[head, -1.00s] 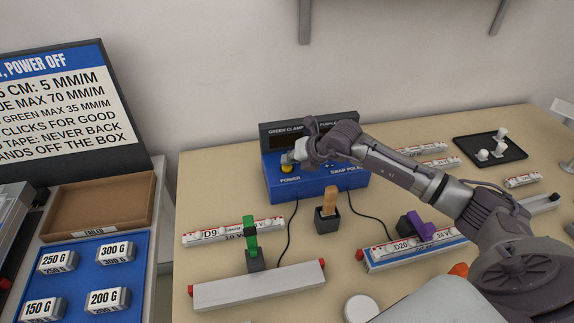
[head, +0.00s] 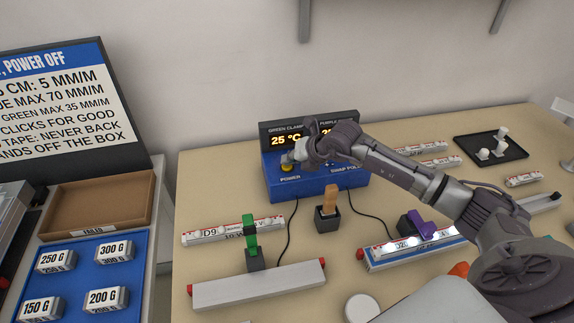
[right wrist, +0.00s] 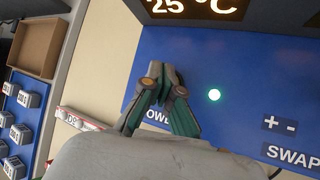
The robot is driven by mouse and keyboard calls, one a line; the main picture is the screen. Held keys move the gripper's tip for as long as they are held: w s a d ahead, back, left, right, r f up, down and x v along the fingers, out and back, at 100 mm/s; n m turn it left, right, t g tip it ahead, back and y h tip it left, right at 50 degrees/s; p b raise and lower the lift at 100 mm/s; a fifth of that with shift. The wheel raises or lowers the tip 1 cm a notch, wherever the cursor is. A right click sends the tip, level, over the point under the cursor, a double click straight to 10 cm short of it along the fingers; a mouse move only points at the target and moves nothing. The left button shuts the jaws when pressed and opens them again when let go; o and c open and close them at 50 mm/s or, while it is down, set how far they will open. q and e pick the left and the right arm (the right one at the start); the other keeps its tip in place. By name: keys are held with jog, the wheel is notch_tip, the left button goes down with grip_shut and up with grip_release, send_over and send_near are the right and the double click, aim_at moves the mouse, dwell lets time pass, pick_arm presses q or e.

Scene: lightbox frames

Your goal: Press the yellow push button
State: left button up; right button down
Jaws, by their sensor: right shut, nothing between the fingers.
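The yellow push button (head: 287,168) is on the top face of the blue power box (head: 325,184), above the word POWER. My right gripper (head: 289,159) is shut and empty, with its fingertips right at the button. In the right wrist view my closed fingertips (right wrist: 164,84) point at the blue panel (right wrist: 240,60) and hide the button. My left gripper is not in view.
Light strips with a green clamp (head: 250,236) and a purple clamp (head: 420,226) lie in front of the box. A wooden-handled tool (head: 329,205) stands between them. A black tray (head: 512,154) is at right. Blue tray (head: 78,281) with weights is at left.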

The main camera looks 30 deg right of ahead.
jog(key=shift+f, duration=0.2)
jog(key=shift+r, duration=0.4)
dwell(0.3)
jog(key=shift+r+p, duration=1.85)
jog(key=shift+r, duration=1.2)
